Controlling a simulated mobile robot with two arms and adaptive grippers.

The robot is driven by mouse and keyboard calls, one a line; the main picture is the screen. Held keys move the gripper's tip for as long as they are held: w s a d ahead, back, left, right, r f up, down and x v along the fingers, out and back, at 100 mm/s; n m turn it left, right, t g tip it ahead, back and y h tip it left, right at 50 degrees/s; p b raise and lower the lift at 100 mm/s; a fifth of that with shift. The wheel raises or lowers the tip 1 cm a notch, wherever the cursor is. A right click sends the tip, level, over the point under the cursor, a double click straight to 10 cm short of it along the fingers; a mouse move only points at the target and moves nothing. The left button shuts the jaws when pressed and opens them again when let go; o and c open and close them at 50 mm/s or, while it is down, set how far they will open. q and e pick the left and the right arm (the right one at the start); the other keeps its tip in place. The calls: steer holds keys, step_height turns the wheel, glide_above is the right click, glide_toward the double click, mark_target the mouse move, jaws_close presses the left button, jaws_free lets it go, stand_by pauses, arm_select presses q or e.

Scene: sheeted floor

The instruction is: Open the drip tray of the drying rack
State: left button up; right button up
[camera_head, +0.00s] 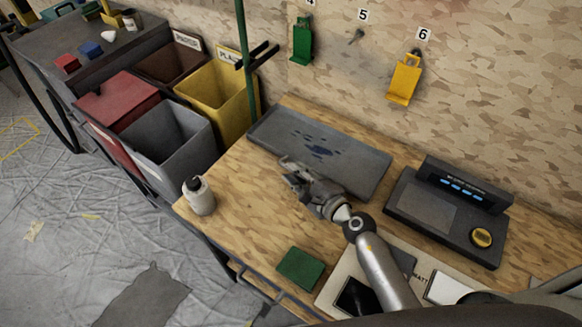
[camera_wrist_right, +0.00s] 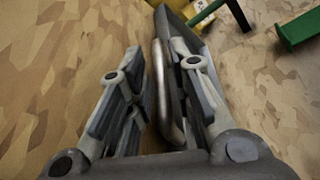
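A flat grey tray (camera_head: 362,181) with dark blue patches lies on the wooden bench against the back wall; I take it as the drip tray. My right gripper (camera_head: 287,165) is at its front edge, its fingers covering part of that edge. In the right wrist view the fingers (camera_wrist_right: 150,75) stand apart, with a silver bar-like handle (camera_wrist_right: 160,90) between them. The bar is nearer the right finger, along a dark slab; a gap shows on the left. Contact is unclear. A green post (camera_head: 246,60) with dark pegs rises behind the tray's left end. My left gripper is out of view.
A white bottle (camera_head: 200,196) stands at the bench's left edge. A green block (camera_head: 301,268) lies in front, and a black scale-like device (camera_head: 450,205) stands right. Yellow (camera_head: 222,95) and grey (camera_head: 168,148) bins are left. Bare bench lies between bottle and green block.

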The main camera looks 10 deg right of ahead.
steer(key=shift+x, duration=1.45)
jaws_close()
steer(key=shift+s+a, duration=0.1)
